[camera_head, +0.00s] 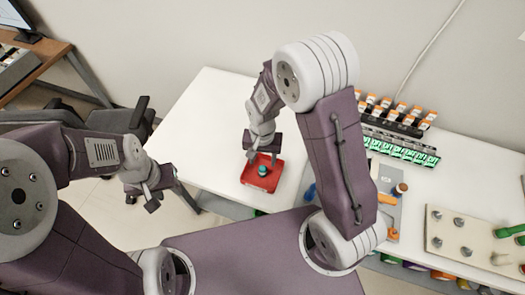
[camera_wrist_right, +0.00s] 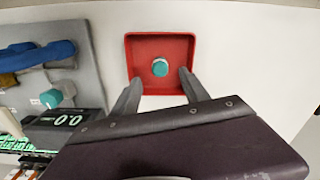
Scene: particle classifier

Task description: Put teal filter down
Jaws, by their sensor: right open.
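The teal filter (camera_head: 263,171) stands in the square red tray (camera_head: 248,178) on the white table. In the right wrist view the filter (camera_wrist_right: 160,68) is near the middle of the tray (camera_wrist_right: 133,47), its round top facing the camera. My right gripper (camera_head: 261,157) is over the tray. In the right wrist view its two fingers (camera_wrist_right: 159,77) are spread apart, either side of the filter and not touching it. My left gripper (camera_head: 149,199) hangs empty left of the table, and its finger gap is not clear.
A grey board (camera_wrist_right: 82,65) with blue and teal parts lies beside the tray, near a black display (camera_wrist_right: 70,123). Orange-capped vials (camera_head: 400,108) stand in a rack behind. A beige pegboard (camera_head: 475,240) is at right. White table left of the tray is clear.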

